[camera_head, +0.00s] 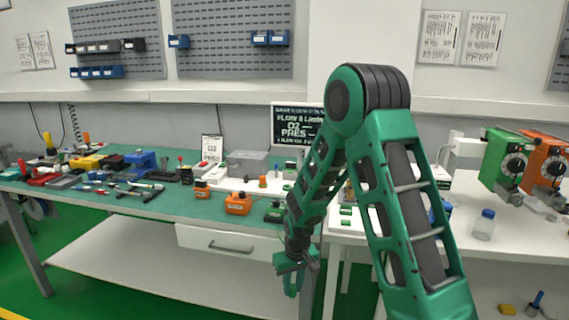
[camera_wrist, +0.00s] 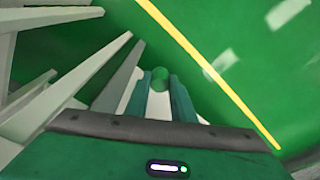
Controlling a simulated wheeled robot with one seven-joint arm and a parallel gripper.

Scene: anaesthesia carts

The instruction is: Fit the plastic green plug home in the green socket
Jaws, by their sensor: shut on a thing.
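My gripper (camera_head: 291,284) hangs in front of the bench, lower than the tabletop, with its fingers pointing down. In the wrist view, the plastic green plug (camera_wrist: 160,76) shows as a rounded green end between the fingertips (camera_wrist: 160,98). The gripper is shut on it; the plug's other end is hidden. In the head view the plug is too small to make out. Small green pieces (camera_head: 346,211) sit on a white base behind my arm, and a dark block with green (camera_head: 274,212) stands near the bench's front edge. I cannot tell which is the green socket.
The green bench top (camera_head: 140,205) holds orange blocks (camera_head: 238,204), tools and a grey box (camera_head: 246,163). A white drawer (camera_head: 230,240) hangs below. Below my gripper is open green floor (camera_wrist: 225,65).

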